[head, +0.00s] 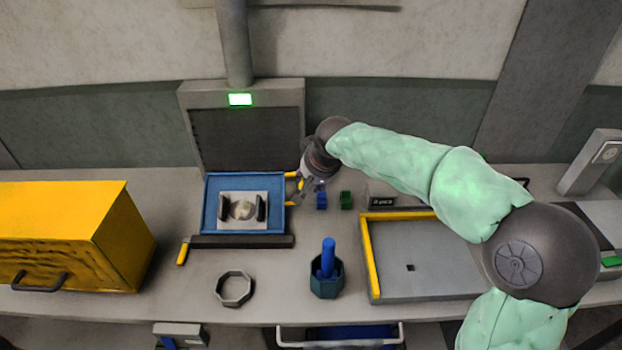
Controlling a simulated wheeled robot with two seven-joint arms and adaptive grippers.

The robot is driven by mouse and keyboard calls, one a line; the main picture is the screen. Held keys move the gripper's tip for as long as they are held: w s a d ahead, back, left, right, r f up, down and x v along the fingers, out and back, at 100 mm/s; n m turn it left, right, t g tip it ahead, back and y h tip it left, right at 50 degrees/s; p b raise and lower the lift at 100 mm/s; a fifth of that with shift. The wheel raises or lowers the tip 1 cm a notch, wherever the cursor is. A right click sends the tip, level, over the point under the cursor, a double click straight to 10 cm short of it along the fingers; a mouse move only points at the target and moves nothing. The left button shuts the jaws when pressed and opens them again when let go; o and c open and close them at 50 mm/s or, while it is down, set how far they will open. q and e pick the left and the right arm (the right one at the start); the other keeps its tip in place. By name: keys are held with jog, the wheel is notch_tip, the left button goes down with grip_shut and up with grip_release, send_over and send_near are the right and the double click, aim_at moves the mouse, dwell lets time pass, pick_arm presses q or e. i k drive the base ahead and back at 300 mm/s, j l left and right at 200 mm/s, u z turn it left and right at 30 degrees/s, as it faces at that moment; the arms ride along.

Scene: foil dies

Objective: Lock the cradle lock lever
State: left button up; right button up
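A blue cradle frame (212,219) stands on the bench at centre left. A pale plate with two dark clamp blocks and a round pale piece (243,208) sits in it. A yellow part (291,175), which looks like a lever, shows at the cradle's right side, partly hidden by my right gripper. A second yellow handle (183,252) sticks out at the left end of the dark bar in front of the cradle. My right gripper (297,194) is at the cradle's right edge, close to the yellow part. Contact and finger opening are unclear. My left gripper is out of view.
A grey machine with a lit green light (240,99) rises behind the cradle. A yellow cabinet (62,225) stands left. A grey ring (234,289), a dark cup holding a blue rod (328,258) and a grey tray (430,289) stand in front. Small blue and green blocks lie right of the gripper.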

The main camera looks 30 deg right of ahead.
aim_at(185, 241)
jog(key=k+j, duration=0.85)
